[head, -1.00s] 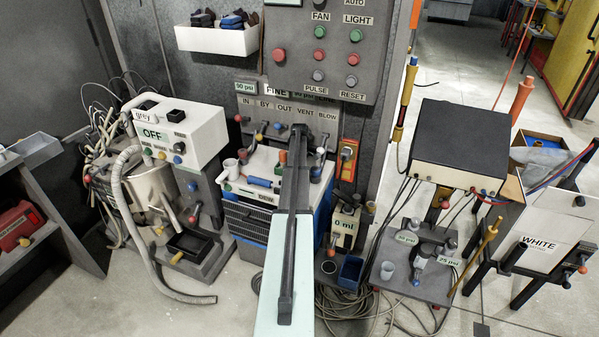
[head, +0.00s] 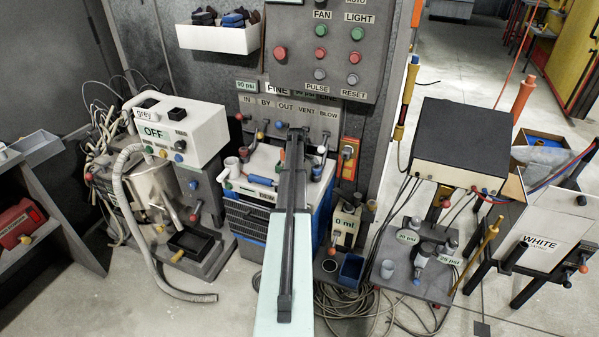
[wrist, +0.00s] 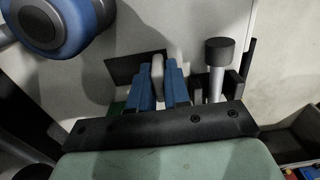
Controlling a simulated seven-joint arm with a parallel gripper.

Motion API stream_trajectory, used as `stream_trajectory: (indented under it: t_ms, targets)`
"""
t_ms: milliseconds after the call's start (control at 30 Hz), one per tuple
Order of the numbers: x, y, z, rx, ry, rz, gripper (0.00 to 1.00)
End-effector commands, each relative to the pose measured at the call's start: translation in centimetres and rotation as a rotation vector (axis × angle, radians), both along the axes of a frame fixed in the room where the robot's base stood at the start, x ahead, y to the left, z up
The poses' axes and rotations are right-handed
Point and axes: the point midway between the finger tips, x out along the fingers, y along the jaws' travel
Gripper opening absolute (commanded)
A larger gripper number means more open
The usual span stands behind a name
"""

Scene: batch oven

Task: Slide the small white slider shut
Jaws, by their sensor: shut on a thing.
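The small white slider (wrist: 157,68) shows in the wrist view as a narrow pale tab in front of a dark slot in a light panel. My gripper (wrist: 158,88) has blue fingers on either side of it and is shut on it. The lower part of the tab is hidden between the fingers. In the head view my arm reaches up the middle to the machine under the switch panel. There the arm covers the slider and the fingers, so neither can be made out.
In the wrist view a black-capped post (wrist: 218,75) stands close right of the fingers, and a large blue-and-grey knob (wrist: 50,22) is at upper left. In the head view, valve levers (head: 325,140) surround the arm's end. A white box marked OFF (head: 185,135) stands left.

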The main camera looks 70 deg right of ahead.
Motion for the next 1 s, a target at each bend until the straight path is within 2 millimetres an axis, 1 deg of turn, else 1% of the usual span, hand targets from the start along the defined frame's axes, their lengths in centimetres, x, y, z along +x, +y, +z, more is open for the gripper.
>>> stream_trajectory:
  t_ms: [33, 267, 300, 500, 533, 833, 933, 1000]
  targets:
    - [-0.1, 0.7, 0.1, 0.001, 0.0, 0.0, 0.0]
    - [0.0, 0.7, 0.0, 0.005, 0.001, 0.0, 0.0]
    - [0.0, 0.7, 0.0, 0.005, 0.001, 0.0, 0.18]
    - [0.0, 0.7, 0.0, 0.004, 0.001, 0.0, 0.37]
    - [0.0, 0.6, 0.0, 0.004, 0.001, 0.0, 0.38]
    - [0.0, 0.5, 0.3, 0.001, 0.0, 0.0, 0.38]
    - [0.0, 0.5, 1.1, 0.0, 0.0, -0.001, 0.38]
    - [0.0, 0.5, 2.0, -0.001, 0.0, 0.0, 0.38]
